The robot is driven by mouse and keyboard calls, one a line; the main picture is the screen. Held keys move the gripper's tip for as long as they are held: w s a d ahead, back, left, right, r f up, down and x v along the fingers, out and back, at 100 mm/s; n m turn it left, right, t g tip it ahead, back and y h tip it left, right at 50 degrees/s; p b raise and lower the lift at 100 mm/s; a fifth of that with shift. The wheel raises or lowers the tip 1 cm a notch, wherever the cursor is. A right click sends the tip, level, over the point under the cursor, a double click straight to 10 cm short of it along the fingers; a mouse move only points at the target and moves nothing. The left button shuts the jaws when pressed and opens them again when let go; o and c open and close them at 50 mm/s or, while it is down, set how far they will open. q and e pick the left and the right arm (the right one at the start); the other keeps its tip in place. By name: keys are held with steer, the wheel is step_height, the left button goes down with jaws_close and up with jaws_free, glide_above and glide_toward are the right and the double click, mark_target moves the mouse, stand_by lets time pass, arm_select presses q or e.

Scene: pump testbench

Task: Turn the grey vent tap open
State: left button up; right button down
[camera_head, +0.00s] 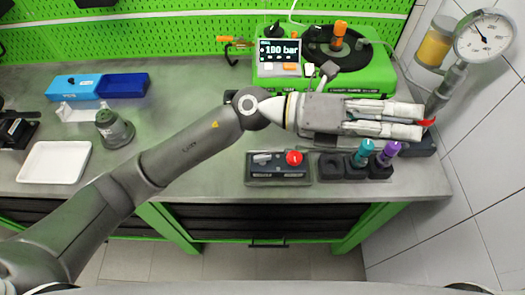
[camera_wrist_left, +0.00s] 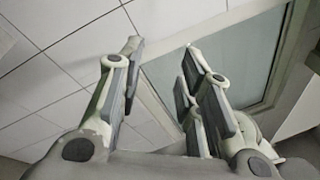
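A small dark box (camera_head: 278,178) near the front edge of the bench carries a grey lever-like part (camera_head: 262,158), which looks like the grey vent tap, and a red knob (camera_head: 294,158). My left gripper (camera_head: 422,120) reaches across the bench to the right, beyond and to the right of that box. Its fingers are spread and empty, as the left wrist view (camera_wrist_left: 162,50) shows. A small red part (camera_head: 428,122) shows at the fingertips, by the gauge stand; I cannot tell whether they touch it. My right gripper is not in view.
A pressure gauge (camera_head: 484,36) stands at the right by the tiled wall. A green pump unit (camera_head: 370,75) with a display reading 100 bar (camera_head: 279,50) is behind my arm. Teal (camera_head: 364,152) and purple (camera_head: 388,153) handles stand in black holders. A white tray (camera_head: 54,162) lies left.

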arm_select(q)
step_height(320, 180, down, 8)
steer(key=a+m+g+y, duration=0.1)
steer(key=m+y, duration=0.3)
steer(key=y, duration=0.2)
steer(key=m+t+y, duration=0.2)
steer(key=t+y, duration=0.3)
steer(key=y, duration=0.8)
glide_above(263, 156)
step_height(263, 156, down, 9)
step_height(263, 156, down, 10)
steer(key=p, duration=0.4)
steer(key=shift+a+r, duration=0.1)
steer(key=shift+r, duration=0.1)
steer(key=shift+f, duration=0.65)
jaws_close()
